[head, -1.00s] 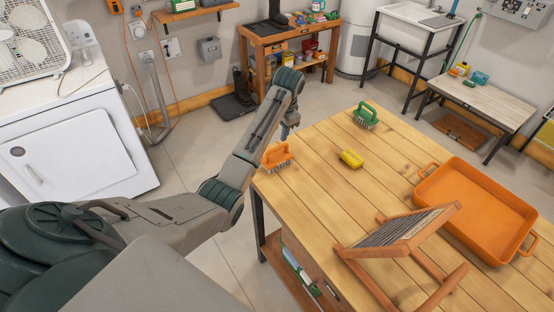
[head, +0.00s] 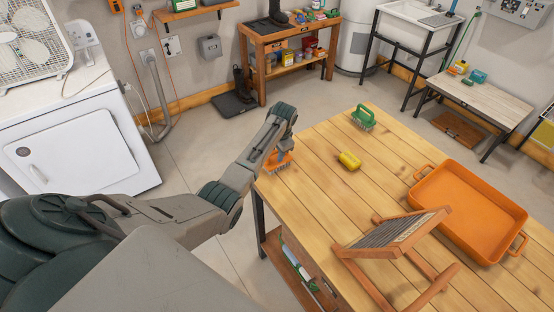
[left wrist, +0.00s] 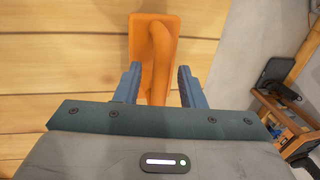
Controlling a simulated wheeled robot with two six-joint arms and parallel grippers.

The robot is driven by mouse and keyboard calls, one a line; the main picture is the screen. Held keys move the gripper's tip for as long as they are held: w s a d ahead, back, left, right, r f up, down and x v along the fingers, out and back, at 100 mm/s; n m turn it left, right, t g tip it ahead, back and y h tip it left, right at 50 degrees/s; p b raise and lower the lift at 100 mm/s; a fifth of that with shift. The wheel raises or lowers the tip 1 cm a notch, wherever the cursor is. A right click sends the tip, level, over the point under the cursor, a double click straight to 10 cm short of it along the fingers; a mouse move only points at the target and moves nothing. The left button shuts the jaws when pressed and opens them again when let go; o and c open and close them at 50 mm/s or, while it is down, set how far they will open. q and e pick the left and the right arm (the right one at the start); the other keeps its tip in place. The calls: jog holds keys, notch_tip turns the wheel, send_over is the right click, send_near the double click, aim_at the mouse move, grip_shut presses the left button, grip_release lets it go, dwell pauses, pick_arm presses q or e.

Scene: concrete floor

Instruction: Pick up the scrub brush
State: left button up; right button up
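An orange scrub brush (head: 277,168) stands on the near-left corner of the wooden table (head: 330,205), partly hidden in the head view by my left gripper (head: 284,153) above it. In the left wrist view the brush (left wrist: 153,30) shows its arched handle pointing down between the two blue fingers of my left gripper (left wrist: 158,85). The fingers are apart, with a gap on each side of the handle. A second scrub brush, green (head: 363,118), stands at the table's far-left edge. My right gripper is not in view.
A yellow sponge (head: 349,160) lies on the table between the brushes and the front. An orange tray (head: 470,205) and a wooden washboard (head: 395,237) occupy the right side.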

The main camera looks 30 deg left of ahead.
pick_arm(q)
grip_shut()
jog(key=shift+r, duration=0.2)
jog(key=shift+r+b, duration=0.25)
jog(key=shift+b, duration=0.15)
notch_tip(320, 180, up, 2)
jog(key=shift+w+r+b, duration=0.1)
jog(key=shift+r+b, duration=0.05)
jog(key=shift+b, duration=0.85)
jog(key=s+d+r, duration=0.1)
jog(key=s+d, duration=0.1)
jog(key=s, duration=0.5)
jog(key=s+d+r+b, duration=0.1)
jog(key=s+d, duration=0.1)
jog(key=s, duration=0.6)
jog(key=shift+s+d+b, duration=0.25)
jog(key=shift+s+b, duration=0.05)
